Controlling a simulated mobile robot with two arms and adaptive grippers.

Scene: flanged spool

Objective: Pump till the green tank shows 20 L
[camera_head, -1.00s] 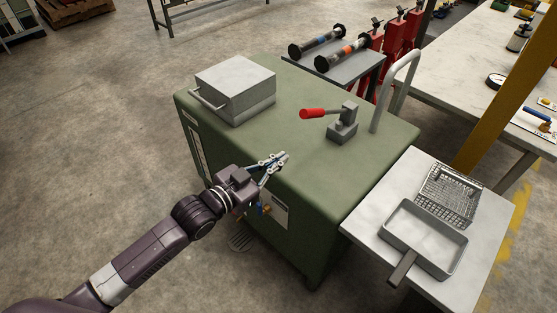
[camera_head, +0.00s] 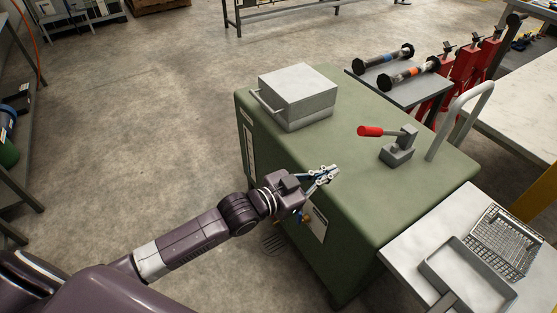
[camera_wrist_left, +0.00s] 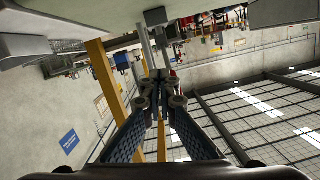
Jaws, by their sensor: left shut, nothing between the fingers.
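The green tank (camera_head: 350,165) is a large box-shaped cabinet in the middle of the head view. On its top stands a small grey pump block (camera_head: 397,152) with a lever ending in a red grip (camera_head: 370,131) that points left. My left gripper (camera_head: 330,172) is shut and empty, near the tank's front top edge, apart from the red grip. In the left wrist view its fingers (camera_wrist_left: 160,78) meet at the tips. A light panel (camera_head: 313,220) is on the tank's front, partly behind my gripper; no reading is legible. My right gripper is not in view.
A grey lidded box (camera_head: 298,92) with a handle sits on the tank's left. A bent pipe (camera_head: 462,115) rises at its right. A side table (camera_head: 405,258) holds a tray (camera_head: 470,278) and wire basket (camera_head: 508,240). A shelf with two flanged spools (camera_head: 408,73) stands behind.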

